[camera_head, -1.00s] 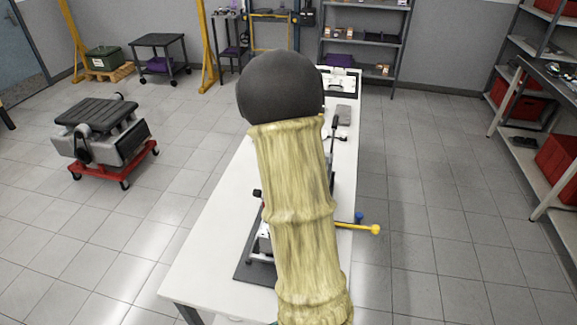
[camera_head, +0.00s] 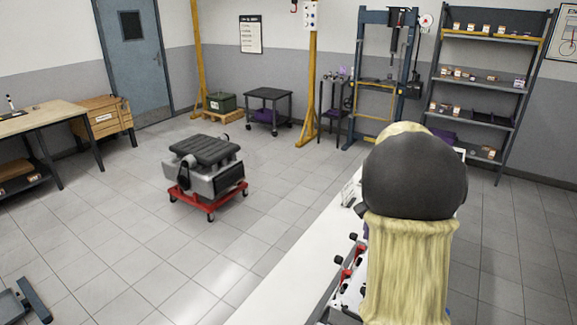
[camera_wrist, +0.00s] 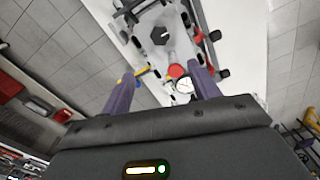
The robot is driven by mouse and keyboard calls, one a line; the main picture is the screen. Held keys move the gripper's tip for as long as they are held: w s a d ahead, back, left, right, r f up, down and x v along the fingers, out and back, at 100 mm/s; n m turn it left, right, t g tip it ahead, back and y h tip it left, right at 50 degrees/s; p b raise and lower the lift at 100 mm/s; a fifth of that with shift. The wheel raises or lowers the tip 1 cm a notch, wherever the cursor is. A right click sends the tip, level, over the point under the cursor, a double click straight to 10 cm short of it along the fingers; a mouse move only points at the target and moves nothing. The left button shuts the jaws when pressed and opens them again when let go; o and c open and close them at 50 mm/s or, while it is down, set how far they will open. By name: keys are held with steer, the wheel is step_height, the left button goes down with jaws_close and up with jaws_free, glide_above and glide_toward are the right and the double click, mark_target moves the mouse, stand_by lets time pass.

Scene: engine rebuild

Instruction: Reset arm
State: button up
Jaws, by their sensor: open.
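My arm, with a yellowish ribbed sleeve and a dark round joint, fills the right of the head view and hides much of the white workbench (camera_head: 290,272). My gripper (camera_wrist: 160,88) shows in the wrist view with its two dark purple fingers apart and nothing between them. Beyond the fingertips is the bench top with a grey and white fixture (camera_wrist: 165,35) that has red and black parts. A red round part (camera_wrist: 177,71) and a small white dial (camera_wrist: 184,86) lie in line with the gap between the fingers. My gripper is hidden in the head view.
An engine block on a red wheeled dolly (camera_head: 208,198) stands on the open tiled floor to the left. A black cart (camera_head: 270,105), a blue press frame (camera_head: 358,80) and a shelf rack (camera_head: 480,90) line the back. A wooden table (camera_head: 25,120) stands far left.

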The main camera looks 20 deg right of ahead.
steer(key=s+a+f+n+t, duration=0.1)
steer(key=s+a+f+n, duration=0.1)
steer(key=a, duration=0.5)
steer(key=s+a+f+n, duration=0.3)
steer(key=s+a+n, duration=0.2)
steer(key=a+n, duration=0.1)
steer(key=s+a+f+n+t, duration=0.1)
steer(key=s+a+f+n, duration=0.1)
steer(key=a, duration=0.7)
steer(key=s+n, duration=0.1)
steer(key=n, duration=0.1)
steer(key=shift+s+f+n+t, duration=0.15)
steer(key=shift+s+n+t, duration=0.15)
steer(key=shift+s+n, duration=0.1)
steer(key=shift+a, duration=0.1)
